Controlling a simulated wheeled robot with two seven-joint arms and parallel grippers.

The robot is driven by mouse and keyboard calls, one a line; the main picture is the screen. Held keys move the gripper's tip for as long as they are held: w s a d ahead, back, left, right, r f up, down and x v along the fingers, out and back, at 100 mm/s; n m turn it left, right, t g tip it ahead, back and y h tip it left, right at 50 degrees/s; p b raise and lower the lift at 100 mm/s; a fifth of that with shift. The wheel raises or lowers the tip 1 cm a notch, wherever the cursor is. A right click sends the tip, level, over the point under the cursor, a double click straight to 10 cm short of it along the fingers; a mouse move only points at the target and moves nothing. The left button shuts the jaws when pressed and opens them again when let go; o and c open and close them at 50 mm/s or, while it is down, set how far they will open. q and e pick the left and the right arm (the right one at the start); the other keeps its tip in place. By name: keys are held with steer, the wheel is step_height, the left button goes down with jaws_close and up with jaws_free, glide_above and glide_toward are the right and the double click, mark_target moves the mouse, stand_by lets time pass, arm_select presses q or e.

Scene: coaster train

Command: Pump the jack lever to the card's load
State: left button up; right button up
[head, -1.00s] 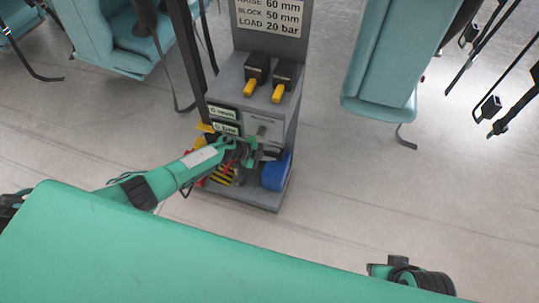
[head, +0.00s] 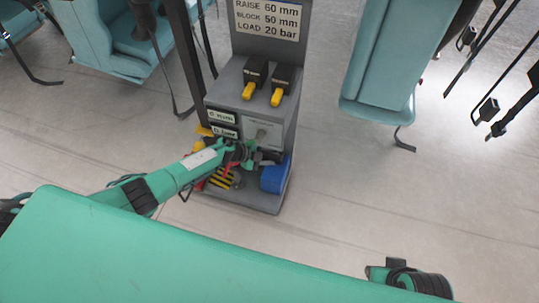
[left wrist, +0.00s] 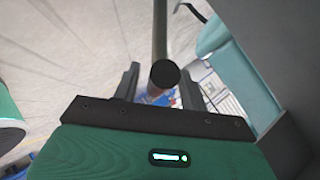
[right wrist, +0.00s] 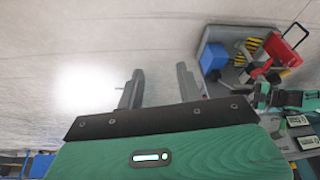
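The card (head: 267,18) at the top of the grey jack stand (head: 290,120) reads RAISE 60 mm, BLOCK 50 mm, LOAD 20 bar. Two small displays (head: 222,124) on its front are too small to read surely. My left gripper (head: 250,150) is low at the stand's front. In the left wrist view, a grey rod with a round dark end, apparently the jack lever (left wrist: 164,74), stands between the fingers of this gripper (left wrist: 160,85). The fingers look apart, with a gap on the lever's left. My right gripper (right wrist: 158,88) is open and empty, away from the stand.
Two yellow-tipped black handles (head: 249,88) sit on the stand's upper ledge. A blue block (head: 276,175) and yellow-black striped pieces (head: 222,178) lie on its base. A red-handled item (right wrist: 286,48) shows in the right wrist view.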

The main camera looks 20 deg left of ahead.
mark_target(266, 155)
arm_select(q)
steer(key=shift+s, duration=0.1)
steer(key=shift+s+a+r, duration=0.1)
steer(key=shift+a, duration=0.1)
steer(key=p+v, duration=0.1)
steer(key=v, duration=0.1)
steer(key=shift+a+r, duration=0.15)
steer(key=shift+r, duration=0.1)
steer(key=s+a, duration=0.6)
steer(key=a, duration=0.4)
steer(key=shift+s, duration=0.3)
arm_select(e)
steer(key=x, duration=0.3)
steer(key=shift+s+f, duration=0.2)
arm_select(q)
steer(key=shift+o, duration=0.3)
steer(key=shift+f, duration=0.1)
